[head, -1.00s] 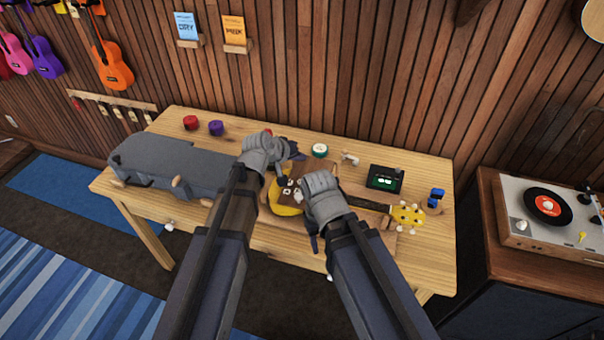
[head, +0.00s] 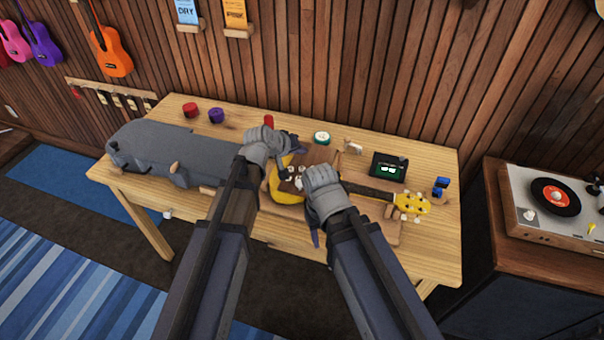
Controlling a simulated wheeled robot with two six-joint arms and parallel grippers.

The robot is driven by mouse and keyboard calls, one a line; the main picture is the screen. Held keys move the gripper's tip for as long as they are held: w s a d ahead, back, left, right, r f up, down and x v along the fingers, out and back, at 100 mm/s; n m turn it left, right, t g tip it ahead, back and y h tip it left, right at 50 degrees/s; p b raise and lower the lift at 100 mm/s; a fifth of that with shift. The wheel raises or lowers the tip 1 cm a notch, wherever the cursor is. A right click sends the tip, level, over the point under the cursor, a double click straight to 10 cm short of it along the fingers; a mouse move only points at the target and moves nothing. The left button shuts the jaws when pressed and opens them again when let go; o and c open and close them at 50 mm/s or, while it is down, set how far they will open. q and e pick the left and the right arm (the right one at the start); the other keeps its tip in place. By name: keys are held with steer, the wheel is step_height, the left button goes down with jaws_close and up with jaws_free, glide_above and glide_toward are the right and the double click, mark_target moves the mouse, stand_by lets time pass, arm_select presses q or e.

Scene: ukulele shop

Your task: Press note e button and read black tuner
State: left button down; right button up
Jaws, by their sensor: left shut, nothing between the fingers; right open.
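The black tuner (head: 389,166) stands at the back right of the table, its small screen lit green; the reading is too small to make out. A yellow ukulele (head: 411,203) lies on the table, its body largely covered by my arms. My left gripper (head: 290,140) is shut and empty above the block's back left side. My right gripper (head: 316,218) is open at the block's front right, its fingers mostly hidden by its own wrist.
A grey case (head: 165,150) fills the table's left end. Red (head: 190,110) and purple (head: 216,115) rolls and a white-and-green roll (head: 321,138) sit along the back. A blue item (head: 440,187) is near the right edge. A record player (head: 530,215) stands on the right.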

arm_select(q)
step_height(320, 180, down, 5)
steer(key=b, duration=0.4)
arm_select(e)
step_height(320, 180, down, 5)
stand_by(1.5)
arm_select(q)
steer(key=shift+f+b, duration=0.35)
arm_select(e)
steer(key=shift+f, duration=0.35)
arm_select(q)
steer(key=shift+f+b, duration=0.5)
steer(key=shift+f, duration=0.05)
arm_select(e)
steer(key=shift+f, duration=0.55)
arm_select(q)
steer(key=shift+r, duration=0.15)
arm_select(e)
steer(key=shift+r, duration=0.15)
arm_select(q)
steer(key=shift+r+p, duration=0.85)
steer(key=shift+p, duration=0.1)
arm_select(e)
steer(key=shift+r, duration=0.8)
steer(key=shift+r, duration=0.1)
